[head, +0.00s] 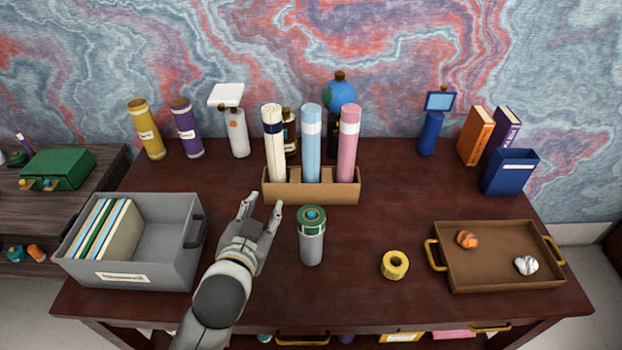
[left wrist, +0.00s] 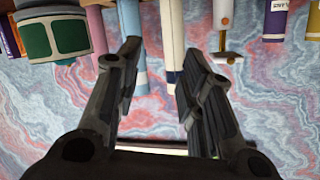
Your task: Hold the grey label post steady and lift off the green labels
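The grey label post (head: 311,249) stands upright near the middle of the desk, with green labels (head: 312,222) around its top. In the left wrist view the green labels (left wrist: 55,38) show at the upper left, outside the fingers. My left gripper (head: 262,205) is just left of the post, its fingers apart and pointing toward the back of the desk. The left wrist view also shows the left gripper (left wrist: 155,65) open with nothing between the fingertips. It does not touch the post. My right gripper is not in view.
A wooden holder (head: 311,192) with three rolls stands behind the post. A grey bin (head: 150,275) with folders is at the left. A yellow tape roll (head: 394,265) and a brown tray (head: 490,283) are at the right. The desk right of the post is clear up to the tape.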

